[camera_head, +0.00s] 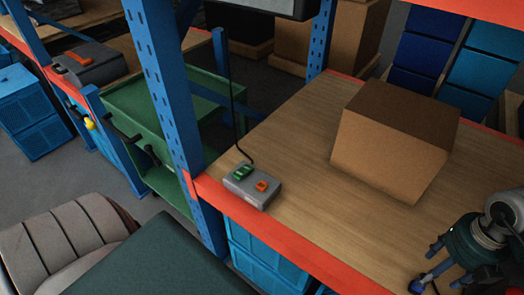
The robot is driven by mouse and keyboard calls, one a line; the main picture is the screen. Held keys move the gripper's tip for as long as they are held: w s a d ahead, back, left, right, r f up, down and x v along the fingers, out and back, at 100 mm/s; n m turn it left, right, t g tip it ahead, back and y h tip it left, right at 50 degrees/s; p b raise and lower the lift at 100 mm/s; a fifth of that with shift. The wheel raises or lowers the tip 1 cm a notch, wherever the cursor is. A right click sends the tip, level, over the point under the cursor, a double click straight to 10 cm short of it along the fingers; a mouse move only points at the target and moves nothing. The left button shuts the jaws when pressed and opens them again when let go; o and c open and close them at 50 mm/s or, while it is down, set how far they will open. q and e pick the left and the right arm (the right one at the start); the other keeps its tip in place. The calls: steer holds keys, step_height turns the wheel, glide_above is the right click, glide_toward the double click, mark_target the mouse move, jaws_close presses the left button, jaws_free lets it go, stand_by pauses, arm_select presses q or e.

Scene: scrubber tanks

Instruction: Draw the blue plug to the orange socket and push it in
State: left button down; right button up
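A grey box (253,188) sits on the wooden shelf near its front left corner. It bears an orange socket (262,186) and a green fitting (242,173), with a black cable hanging down to the box. My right gripper (431,268) is at the lower right, over the shelf's front right part and well apart from the orange socket. A small dark blue piece, perhaps the blue plug (416,286), shows at its fingertips near the bottom edge. It is too small and cut off to tell whether the fingers hold it. My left gripper is not in view.
A cardboard box (395,140) stands on the shelf behind my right gripper. A blue upright (160,80) and the orange front beam (270,240) bound the shelf. Bare wood lies between the grey box and my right gripper. A green cart (165,110) stands left.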

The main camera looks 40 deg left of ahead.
steer(key=shift+r, duration=1.35)
